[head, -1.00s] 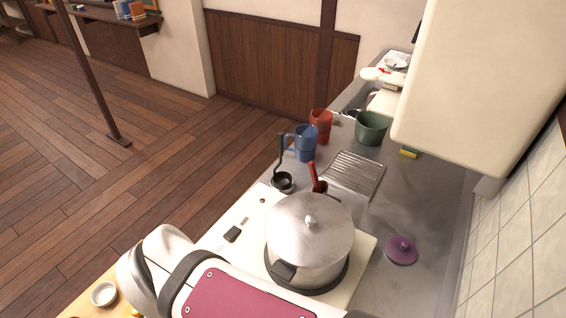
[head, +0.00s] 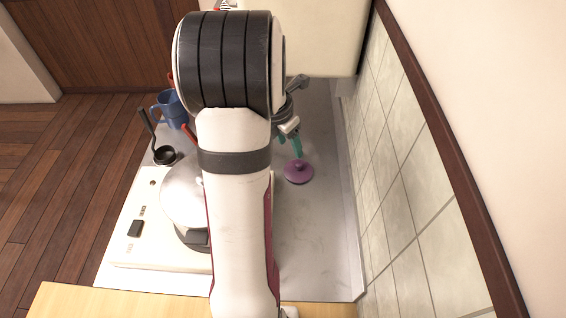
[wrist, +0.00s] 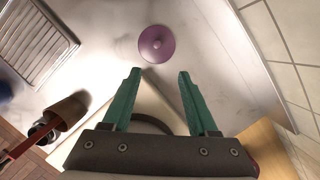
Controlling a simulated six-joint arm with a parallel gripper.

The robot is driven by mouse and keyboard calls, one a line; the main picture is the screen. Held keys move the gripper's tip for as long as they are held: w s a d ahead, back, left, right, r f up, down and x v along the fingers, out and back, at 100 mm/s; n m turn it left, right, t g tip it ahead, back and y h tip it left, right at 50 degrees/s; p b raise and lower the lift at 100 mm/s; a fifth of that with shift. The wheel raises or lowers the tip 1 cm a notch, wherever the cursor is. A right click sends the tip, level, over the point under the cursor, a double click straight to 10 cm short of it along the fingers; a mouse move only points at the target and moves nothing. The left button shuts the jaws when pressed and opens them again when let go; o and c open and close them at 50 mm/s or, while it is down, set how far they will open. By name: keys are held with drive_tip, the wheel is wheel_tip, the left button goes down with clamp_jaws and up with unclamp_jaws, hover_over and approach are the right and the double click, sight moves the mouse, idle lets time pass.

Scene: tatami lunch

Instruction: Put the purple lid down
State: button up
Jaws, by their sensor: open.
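The purple lid (head: 298,172) lies flat, knob up, on the steel counter (head: 310,235), to the right of the stove. It also shows in the wrist view (wrist: 156,43), beyond my fingertips and centred between them. My gripper (head: 297,145) has teal fingers and is just behind the lid in the head view. In the wrist view my gripper (wrist: 157,72) is open with nothing between its fingers. The fingers appear apart from the lid.
A steel pot (head: 182,195) sits on the white stove (head: 130,235), partly hidden by my arm. A ladle (head: 163,155) and a blue mug (head: 170,108) stand behind it. A tiled wall (head: 410,190) bounds the counter on the right. A drain rack (wrist: 37,40) shows in the wrist view.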

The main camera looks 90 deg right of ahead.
sight(299, 164)
drive_tip(key=x, duration=0.4)
drive_tip(key=d+x, duration=0.1)
drive_tip(key=x, duration=0.7)
drive_tip(key=shift+s+d+f, duration=0.15)
drive_tip(key=shift+d, duration=0.05)
clamp_jaws()
